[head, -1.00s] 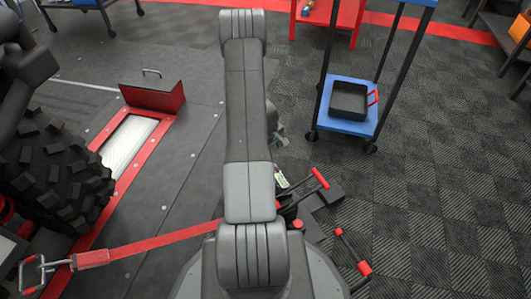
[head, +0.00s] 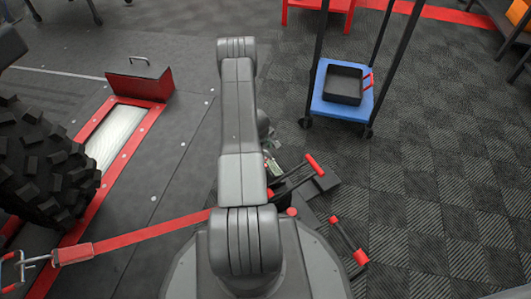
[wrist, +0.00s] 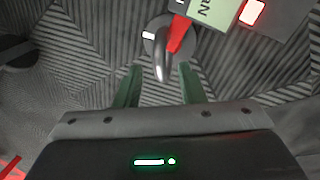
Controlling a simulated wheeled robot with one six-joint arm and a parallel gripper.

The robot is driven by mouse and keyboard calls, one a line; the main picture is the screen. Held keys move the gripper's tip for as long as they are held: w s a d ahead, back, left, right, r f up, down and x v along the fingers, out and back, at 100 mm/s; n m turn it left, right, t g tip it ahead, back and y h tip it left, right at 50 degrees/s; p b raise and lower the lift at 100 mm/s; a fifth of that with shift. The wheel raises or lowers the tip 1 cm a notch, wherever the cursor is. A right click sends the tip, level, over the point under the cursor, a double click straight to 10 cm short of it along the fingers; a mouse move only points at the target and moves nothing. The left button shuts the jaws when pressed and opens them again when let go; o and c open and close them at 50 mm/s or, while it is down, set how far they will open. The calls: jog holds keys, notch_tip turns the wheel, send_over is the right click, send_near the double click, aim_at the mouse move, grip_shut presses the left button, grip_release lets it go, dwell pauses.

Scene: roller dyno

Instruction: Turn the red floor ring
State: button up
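In the wrist view, a grey metal loop or handle (wrist: 162,66) stands on a round grey floor fitting, with a red strip (wrist: 180,36) beside it and a white mark at its left. No separate, fully red ring is clear. A pale green label (wrist: 212,12) with dark letters, partly cut off, lies just beyond. My gripper (wrist: 160,72) is open, its two green fingers apart, with the metal loop showing between and just beyond the tips. I cannot tell whether they touch it. In the head view my arm hides the fitting and the gripper.
Black floor hardware with red handles (head: 314,162) lies right of my arm. A blue trolley (head: 325,108) stands at back right.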

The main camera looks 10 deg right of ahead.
jog(key=shift+w+d+f, duration=0.1)
jog(key=shift+d+f, duration=0.05)
jog(key=shift+f, duration=0.65)
grip_shut()
jog(key=shift+w+m+g, duration=0.1)
jog(key=shift+m+g, duration=0.2)
jog(key=shift+m, duration=1.9)
grip_release()
jog(key=shift+r, duration=0.1)
